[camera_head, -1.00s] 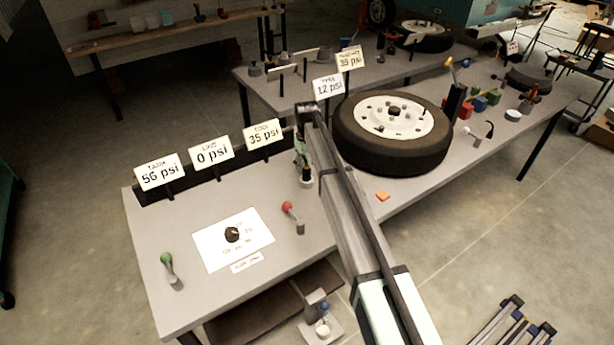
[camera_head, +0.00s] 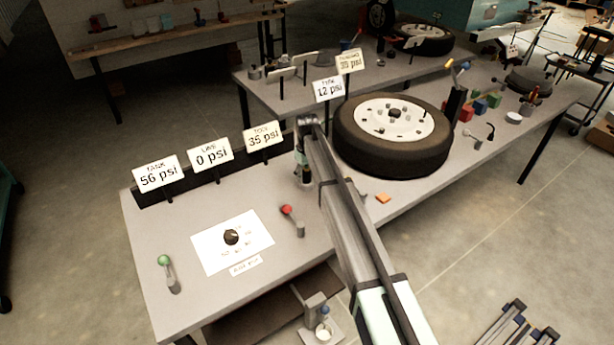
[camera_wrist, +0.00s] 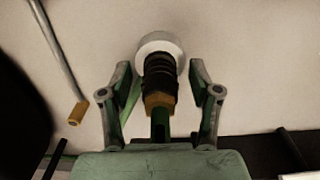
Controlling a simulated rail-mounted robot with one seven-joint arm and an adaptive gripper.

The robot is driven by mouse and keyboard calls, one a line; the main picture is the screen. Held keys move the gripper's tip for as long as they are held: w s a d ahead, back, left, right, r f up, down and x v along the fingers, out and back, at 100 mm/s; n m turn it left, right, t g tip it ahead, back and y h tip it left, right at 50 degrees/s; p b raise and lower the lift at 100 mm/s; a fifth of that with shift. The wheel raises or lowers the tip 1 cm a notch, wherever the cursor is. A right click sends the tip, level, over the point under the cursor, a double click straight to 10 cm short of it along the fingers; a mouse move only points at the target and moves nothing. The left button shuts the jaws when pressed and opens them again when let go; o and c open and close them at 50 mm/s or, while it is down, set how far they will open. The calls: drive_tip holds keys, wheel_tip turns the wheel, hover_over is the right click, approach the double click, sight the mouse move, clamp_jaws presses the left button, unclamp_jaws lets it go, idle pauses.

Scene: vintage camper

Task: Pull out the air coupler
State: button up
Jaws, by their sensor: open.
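In the wrist view the air coupler (camera_wrist: 160,72) is a dark ribbed sleeve with a brass-coloured hex part and a pale round collar behind it. My gripper (camera_wrist: 162,78) is open, with one finger on each side of the coupler. A gap shows between each finger and the sleeve. In the head view my gripper (camera_head: 301,150) is partly hidden by my arm, at the right end of the panel bench. A dark upright fitting (camera_head: 306,174) stands just below it there. I cannot make out the fingertips in that view.
Signs on the bench read tank 56 psi (camera_head: 157,174), line 0 psi (camera_head: 210,153) and tool 35 psi (camera_head: 263,137). A red-knobbed lever (camera_head: 288,211), a green-knobbed lever (camera_head: 165,262) and a dial (camera_head: 231,237) are nearby. A tyre (camera_head: 390,160) lies right of my arm.

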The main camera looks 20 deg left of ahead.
sight(307, 170)
idle(0.6)
clamp_jaws()
drive_tip(key=shift+r, duration=0.2)
drive_tip(key=shift+r+p, duration=1.2)
drive_tip(key=shift+r, duration=1.6)
